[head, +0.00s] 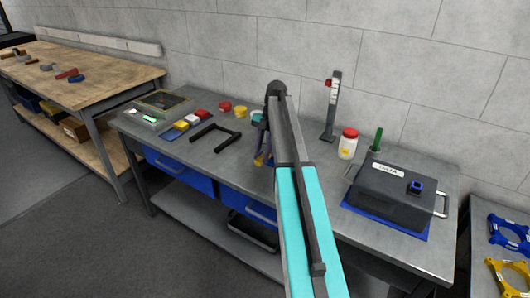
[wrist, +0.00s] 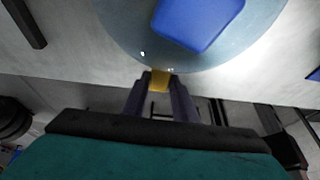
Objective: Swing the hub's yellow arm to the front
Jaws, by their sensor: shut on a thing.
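The yellow arm (wrist: 160,82) sticks out from the near edge of a round, pale blue-grey disc (wrist: 120,35) in the wrist view. A blue block (wrist: 200,20) lies over the disc. My gripper (wrist: 160,90) is shut on the yellow arm, one dark finger on each side of it. In the head view my gripper (head: 260,157) is low at the middle of the grey bench, with a bit of the yellow arm (head: 258,161) at its fingertips. My own arm hides most of the hub there.
A dark box (head: 395,190) on a blue mat, a red-lidded jar (head: 348,144) and an upright gauge stand (head: 332,105) are to the right. Small coloured blocks lie at left.

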